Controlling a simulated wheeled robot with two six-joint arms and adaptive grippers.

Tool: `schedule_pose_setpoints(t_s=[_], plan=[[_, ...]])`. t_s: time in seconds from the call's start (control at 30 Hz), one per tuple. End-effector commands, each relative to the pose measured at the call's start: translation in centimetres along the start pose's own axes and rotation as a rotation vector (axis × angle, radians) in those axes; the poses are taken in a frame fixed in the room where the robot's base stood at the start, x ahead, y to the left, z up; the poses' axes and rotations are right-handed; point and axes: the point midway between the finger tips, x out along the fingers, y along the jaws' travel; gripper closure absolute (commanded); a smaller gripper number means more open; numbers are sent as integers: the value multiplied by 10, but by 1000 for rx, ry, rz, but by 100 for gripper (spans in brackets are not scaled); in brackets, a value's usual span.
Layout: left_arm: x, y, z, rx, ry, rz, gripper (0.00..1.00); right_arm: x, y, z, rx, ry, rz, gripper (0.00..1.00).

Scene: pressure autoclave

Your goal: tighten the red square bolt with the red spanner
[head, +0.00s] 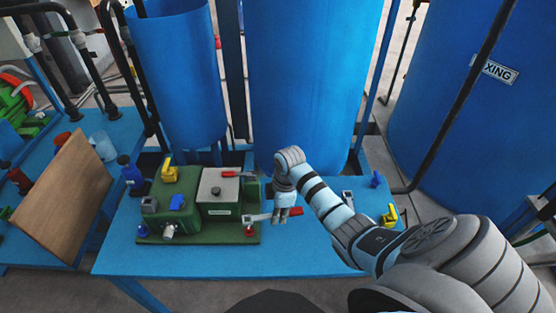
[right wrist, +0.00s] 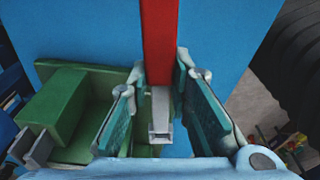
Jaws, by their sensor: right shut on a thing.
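The red spanner has a grey metal shaft (head: 259,217) and a red handle (head: 294,211). It lies level at the right edge of the green machine base. My right gripper (head: 285,214) points down and is shut on the spanner near where metal meets red. In the right wrist view the red handle (right wrist: 158,45) runs up between the two teal finger pads (right wrist: 160,118). The red bolt (head: 249,230) stands at the base's front right corner, close to the spanner's left end. I cannot tell whether the spanner's jaw is around it. My left gripper is not in view.
The green machine (head: 190,232) carries a grey box and yellow and blue parts. Another red-handled tool (head: 237,174) lies at its back. Blue tanks (head: 305,80) stand behind. The blue table (head: 200,260) is bare in front. A yellow part (head: 390,214) sits right.

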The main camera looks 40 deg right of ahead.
Motion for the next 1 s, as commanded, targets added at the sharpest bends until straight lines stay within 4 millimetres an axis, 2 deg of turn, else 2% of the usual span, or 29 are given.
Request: schedule_pose_setpoints(t_s=[0.03, 0.1, 0.3, 1.0], plan=[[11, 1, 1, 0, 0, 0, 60, 13, 0, 2, 0, 0, -1, 100], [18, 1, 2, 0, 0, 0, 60, 22, 0, 3, 1, -1, -2, 100], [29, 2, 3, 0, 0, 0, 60, 37, 0, 5, 0, 0, 0, 100], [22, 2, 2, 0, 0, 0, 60, 35, 0, 4, 0, 0, -1, 100]])
